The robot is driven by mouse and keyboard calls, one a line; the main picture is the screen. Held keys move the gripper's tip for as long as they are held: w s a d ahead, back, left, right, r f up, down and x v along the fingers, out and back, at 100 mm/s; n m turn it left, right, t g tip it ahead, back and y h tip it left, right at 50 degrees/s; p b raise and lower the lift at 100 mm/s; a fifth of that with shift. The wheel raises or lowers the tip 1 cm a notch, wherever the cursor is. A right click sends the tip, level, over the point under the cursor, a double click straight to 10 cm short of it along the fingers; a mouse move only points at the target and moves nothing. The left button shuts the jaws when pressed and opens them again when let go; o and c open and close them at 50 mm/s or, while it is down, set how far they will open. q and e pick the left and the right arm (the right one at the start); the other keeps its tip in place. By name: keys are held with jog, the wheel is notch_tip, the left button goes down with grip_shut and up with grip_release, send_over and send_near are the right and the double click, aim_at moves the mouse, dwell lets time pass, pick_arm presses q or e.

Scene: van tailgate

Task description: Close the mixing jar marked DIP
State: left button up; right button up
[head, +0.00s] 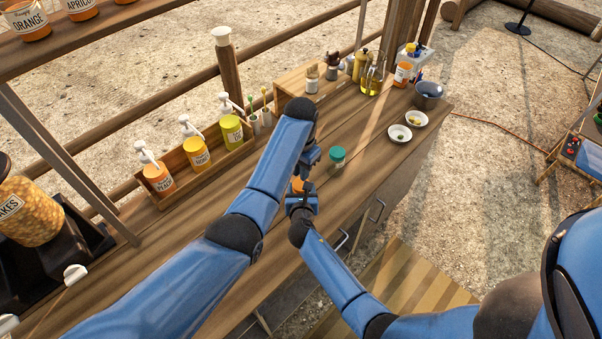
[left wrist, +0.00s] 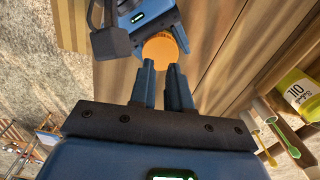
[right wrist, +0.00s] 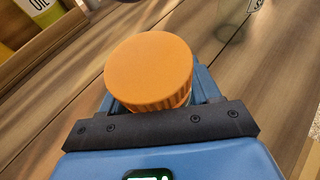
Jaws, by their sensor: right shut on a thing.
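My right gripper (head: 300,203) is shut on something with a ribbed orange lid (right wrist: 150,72). A little of a pale body shows under the lid; no DIP marking is readable on it. The orange lid also shows in the head view (head: 297,186) and in the left wrist view (left wrist: 160,48). My left gripper (left wrist: 162,66) points at the lid, with a narrow empty gap between its fingers; the lid lies beyond the fingertips. A clear jar with a green lid (head: 337,155) stands on the counter just right of the grippers; its label is too small to read.
A wooden rack of pump bottles (head: 200,157) stands along the back left. Two small white bowls (head: 400,135), a dark pot (head: 428,92) and oil bottles (head: 372,78) stand at the far right end. The counter (head: 355,190) is bare near its front edge.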

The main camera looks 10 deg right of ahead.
aim_at(301, 184)
pick_arm(q)
jog(key=o, duration=0.6)
jog(key=shift+w+d+r, duration=0.1)
jog(key=shift+w+r, duration=0.05)
jog(key=shift+r, duration=0.25)
jog(key=o, duration=0.5)
jog(key=shift+r+n, duration=0.4)
jog(key=shift+n, duration=0.7)
jog(key=n, duration=0.3)
jog(key=shift+r+n, duration=0.3)
jog(key=shift+r, duration=0.1)
jog(key=shift+n, duration=1.1)
jog(key=shift+f, duration=3.95)
